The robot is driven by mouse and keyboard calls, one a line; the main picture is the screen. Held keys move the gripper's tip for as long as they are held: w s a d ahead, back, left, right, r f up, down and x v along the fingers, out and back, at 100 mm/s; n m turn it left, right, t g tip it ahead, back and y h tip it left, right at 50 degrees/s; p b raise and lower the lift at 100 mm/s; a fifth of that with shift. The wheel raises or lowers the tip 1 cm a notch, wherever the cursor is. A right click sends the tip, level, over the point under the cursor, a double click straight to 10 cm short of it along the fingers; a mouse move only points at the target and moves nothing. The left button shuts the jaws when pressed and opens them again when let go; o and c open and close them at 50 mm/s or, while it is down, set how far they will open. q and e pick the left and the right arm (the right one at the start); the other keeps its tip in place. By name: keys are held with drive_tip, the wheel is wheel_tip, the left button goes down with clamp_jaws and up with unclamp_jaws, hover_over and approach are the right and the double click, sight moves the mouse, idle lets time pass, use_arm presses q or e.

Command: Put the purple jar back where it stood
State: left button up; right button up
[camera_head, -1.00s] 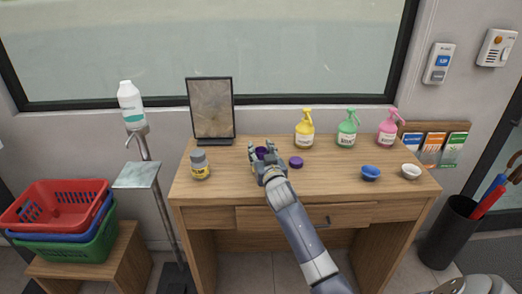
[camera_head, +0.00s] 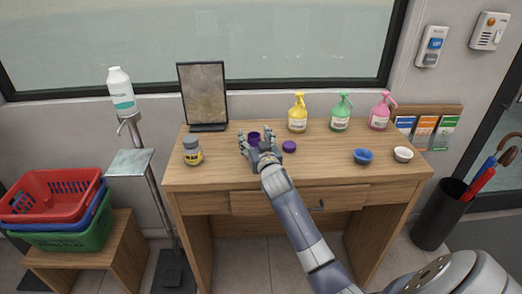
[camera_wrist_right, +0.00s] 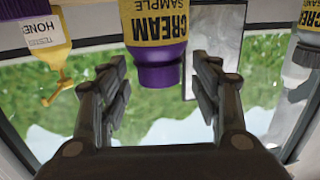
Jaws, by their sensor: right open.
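The purple jar (camera_head: 254,137) stands on the wooden desk (camera_head: 215,174), left of its middle. In the right wrist view the jar (camera_wrist_right: 160,72) appears upside down, with a yellow label reading "CREAM SAMPLE". My right gripper (camera_head: 258,141) is open, reaching over the desk from the front. In the wrist view its two fingers (camera_wrist_right: 160,66) lie on either side of the jar, with visible gaps. The gripper hides the jar's lower part in the head view. A small purple disc (camera_head: 289,146), perhaps a lid, lies just right of the jar. My left gripper is not in view.
A grey-capped jar (camera_head: 192,151) stands at the desk's left, below a framed panel (camera_head: 204,95). Yellow (camera_head: 297,114), green (camera_head: 340,114) and pink (camera_head: 379,112) pump bottles stand behind. Blue (camera_head: 363,156) and white (camera_head: 403,154) bowls sit at right. The front middle right is clear.

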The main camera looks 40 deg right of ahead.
drive_tip(key=b+v, duration=0.1)
drive_tip(key=v, duration=0.9)
drive_tip(key=shift+s, duration=0.3)
drive_tip(key=shift+a, duration=0.1)
